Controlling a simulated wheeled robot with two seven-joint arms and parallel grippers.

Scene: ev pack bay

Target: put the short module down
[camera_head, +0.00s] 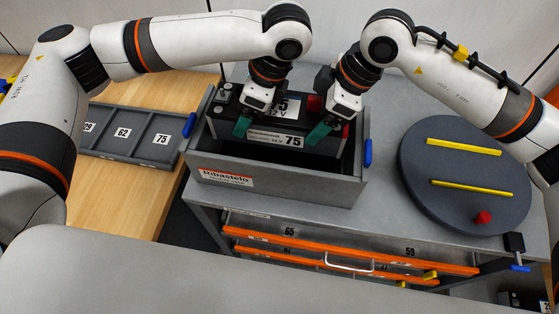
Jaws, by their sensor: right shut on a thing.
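The short module is a black block with white labels reading 75 and 12 V (275,138), and a red part at its back right. It sits within the walls of a grey open box (290,184) marked Ribastelo, with a dark gap before the box's front wall. I cannot tell whether it touches the box floor. My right gripper (319,133) is shut on the module near its front right, teal fingertips pointing down. My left gripper (242,127) is at its front left; its jaws' opening is unclear. Both grippers hide parts of the module's top.
The box has blue handles (367,152) and stands on a grey bench. A round dark turntable (465,205) with yellow bars and a red knob is at right. A grey numbered tray (125,152) lies on the wooden table at left. Orange-edged drawers (350,252) are below.

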